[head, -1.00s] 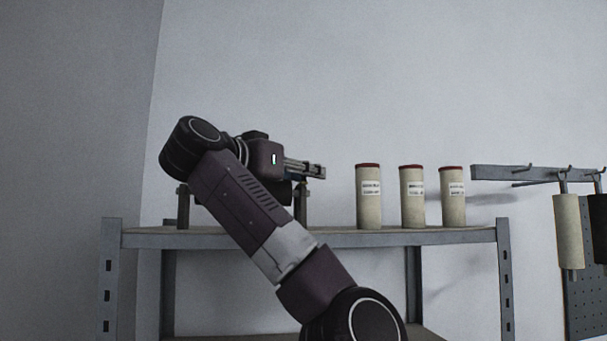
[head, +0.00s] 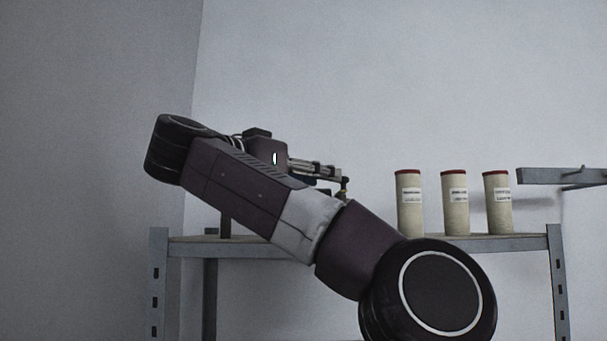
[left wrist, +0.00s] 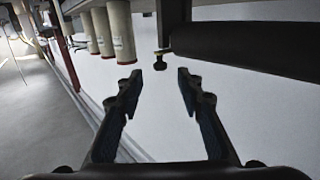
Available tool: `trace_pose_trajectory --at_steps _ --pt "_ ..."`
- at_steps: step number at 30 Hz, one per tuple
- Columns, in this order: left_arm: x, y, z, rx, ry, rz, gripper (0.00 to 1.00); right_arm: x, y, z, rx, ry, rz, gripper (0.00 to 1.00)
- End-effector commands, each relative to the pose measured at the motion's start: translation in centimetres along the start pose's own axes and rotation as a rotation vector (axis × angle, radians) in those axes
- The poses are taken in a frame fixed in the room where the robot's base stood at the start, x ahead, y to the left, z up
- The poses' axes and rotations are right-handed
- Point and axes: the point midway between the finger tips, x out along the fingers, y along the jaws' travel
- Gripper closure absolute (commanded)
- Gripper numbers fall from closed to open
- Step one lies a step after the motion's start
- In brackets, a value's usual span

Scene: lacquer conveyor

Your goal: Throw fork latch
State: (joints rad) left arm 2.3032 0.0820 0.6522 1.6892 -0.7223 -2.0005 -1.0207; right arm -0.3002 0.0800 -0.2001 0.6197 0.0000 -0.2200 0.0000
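My left gripper (head: 328,172) is over the left part of the shelf in the head view, partly hidden by my own arm. In the left wrist view the gripper (left wrist: 159,82) is open, with nothing between its fingers. A small dark knob on a brass-coloured stem (left wrist: 161,60) sits just beyond the fingertips, roughly between them, beside a dark post (left wrist: 174,18). This may be the fork latch; I cannot tell for sure. In the head view a brass-and-dark piece (head: 344,187) shows by the gripper's tip. My right gripper is not in view.
A dark roller (left wrist: 255,50) lies right of the knob in the wrist view. Three pale cylinders with red tops (head: 454,205) stand on the metal shelf (head: 520,243), right of the gripper. A wall rail (head: 560,176) is farther right. The wall above is clear.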

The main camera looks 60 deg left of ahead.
Motion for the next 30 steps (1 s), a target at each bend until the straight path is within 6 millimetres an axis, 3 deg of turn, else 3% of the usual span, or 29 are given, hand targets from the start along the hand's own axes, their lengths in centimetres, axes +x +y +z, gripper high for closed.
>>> trace_pose_trajectory --at_steps 3,9,30 --pt "-2.0 0.1 -0.1 -0.002 0.004 0.004 0.66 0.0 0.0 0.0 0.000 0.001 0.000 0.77" --pt "-3.4 0.1 0.0 -0.002 0.000 0.002 0.66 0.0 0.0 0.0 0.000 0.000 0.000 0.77" --pt "-3.6 0.0 0.1 0.000 -0.001 0.001 0.66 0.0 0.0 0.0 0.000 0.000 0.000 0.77"
